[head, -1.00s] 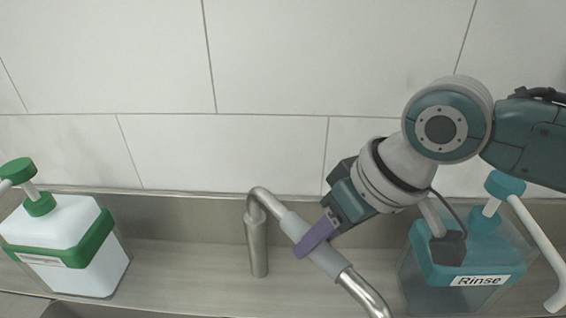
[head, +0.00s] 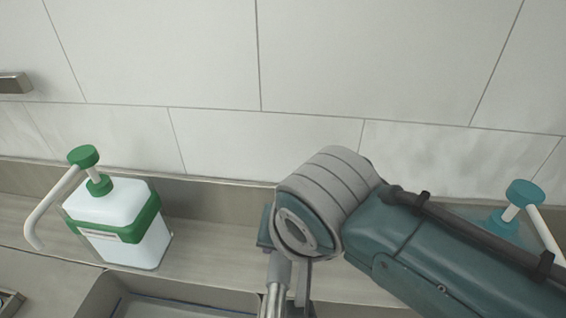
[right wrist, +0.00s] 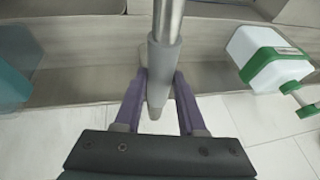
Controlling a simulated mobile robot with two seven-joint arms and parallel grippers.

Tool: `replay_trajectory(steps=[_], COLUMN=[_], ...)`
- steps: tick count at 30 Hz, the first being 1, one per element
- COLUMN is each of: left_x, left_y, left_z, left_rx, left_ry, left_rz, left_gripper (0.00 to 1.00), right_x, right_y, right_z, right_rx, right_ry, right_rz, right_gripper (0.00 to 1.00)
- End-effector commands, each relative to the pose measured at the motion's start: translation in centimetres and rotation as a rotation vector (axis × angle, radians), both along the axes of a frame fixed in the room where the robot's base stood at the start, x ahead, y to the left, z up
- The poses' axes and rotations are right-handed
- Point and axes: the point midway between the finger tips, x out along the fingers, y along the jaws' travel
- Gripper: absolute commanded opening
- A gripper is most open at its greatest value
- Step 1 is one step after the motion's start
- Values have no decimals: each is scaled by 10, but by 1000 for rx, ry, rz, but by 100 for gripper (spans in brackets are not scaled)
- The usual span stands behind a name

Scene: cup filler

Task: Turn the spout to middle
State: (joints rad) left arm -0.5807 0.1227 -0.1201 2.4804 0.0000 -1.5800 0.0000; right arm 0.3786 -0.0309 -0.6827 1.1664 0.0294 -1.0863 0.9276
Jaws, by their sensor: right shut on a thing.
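The metal spout (head: 279,272) with its grey sleeve shows low in the middle of the head view, pointing almost straight toward the viewer. My right arm's wrist covers its base and upper bend. In the right wrist view the spout (right wrist: 168,20) runs from the top edge down to its grey sleeve. My right gripper (right wrist: 160,78) has its two purple fingers on either side of that sleeve, shut on it. My left gripper is in neither view.
A white and green soap dispenser (head: 118,215) stands on the ledge at left. A blue rinse dispenser (head: 520,205) stands at right, largely behind my right arm. The sink basin (head: 100,300) opens below the ledge. A tiled wall (head: 330,60) closes the back.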

Motion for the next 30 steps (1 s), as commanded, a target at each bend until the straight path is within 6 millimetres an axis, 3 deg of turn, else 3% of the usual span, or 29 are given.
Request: replay_trajectory(steps=[15, 16, 23, 30], left_x=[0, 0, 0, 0], left_y=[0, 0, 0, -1], left_z=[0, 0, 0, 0], left_rx=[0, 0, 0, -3], left_ry=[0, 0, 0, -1], left_rz=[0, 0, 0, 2], left_gripper=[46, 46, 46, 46], right_x=[2, 2, 1, 1], right_y=[4, 4, 3, 3], right_z=[1, 1, 0, 0], right_rx=[2, 2, 0, -1], right_ry=[-4, -4, -2, -1], right_rz=[-18, -18, -18, -18], right_gripper=[0, 43, 69, 69])
